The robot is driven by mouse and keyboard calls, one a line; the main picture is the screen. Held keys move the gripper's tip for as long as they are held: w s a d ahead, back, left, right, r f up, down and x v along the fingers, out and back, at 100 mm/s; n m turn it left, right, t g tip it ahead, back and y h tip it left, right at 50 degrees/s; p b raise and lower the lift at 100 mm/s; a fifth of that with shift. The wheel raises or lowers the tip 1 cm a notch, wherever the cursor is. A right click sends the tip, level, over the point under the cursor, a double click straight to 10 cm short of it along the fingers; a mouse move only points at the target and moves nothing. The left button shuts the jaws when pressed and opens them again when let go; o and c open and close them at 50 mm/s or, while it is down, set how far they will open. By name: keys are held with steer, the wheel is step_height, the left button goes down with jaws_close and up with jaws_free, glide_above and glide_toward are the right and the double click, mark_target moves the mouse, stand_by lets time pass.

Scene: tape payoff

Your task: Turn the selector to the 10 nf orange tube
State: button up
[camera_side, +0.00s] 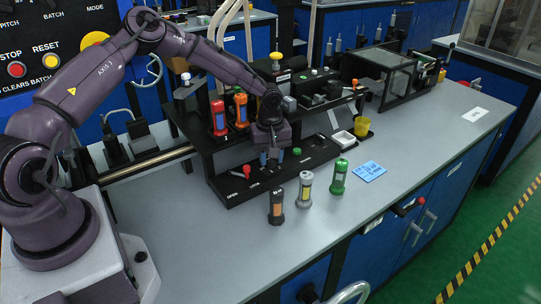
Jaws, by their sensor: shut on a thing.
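My gripper (271,160) points down at the black base panel (318,155) of the rack. It is shut on what appears to be the selector, which the fingers mostly hide; its pointing direction cannot be read. An orange tube (241,111) stands upright in the rack, left of my gripper, beside a red tube (218,119). A dark tube with an orange label (276,206) stands on the bench in front of the panel. The tube markings are too small to read, so I cannot tell which is 10 nf.
A grey tube with a yellow label (305,190) and a green tube (339,177) stand on the bench near a blue card (369,172). A red-handled lever (240,172) is on the panel, left of my gripper. A white tray (344,139) and yellow cup (361,127) are to the right.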

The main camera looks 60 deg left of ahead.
steer(key=n, duration=0.4)
steer(key=shift+n, duration=2.4)
steer(key=o, duration=0.9)
step_height(320, 180, up, 13)
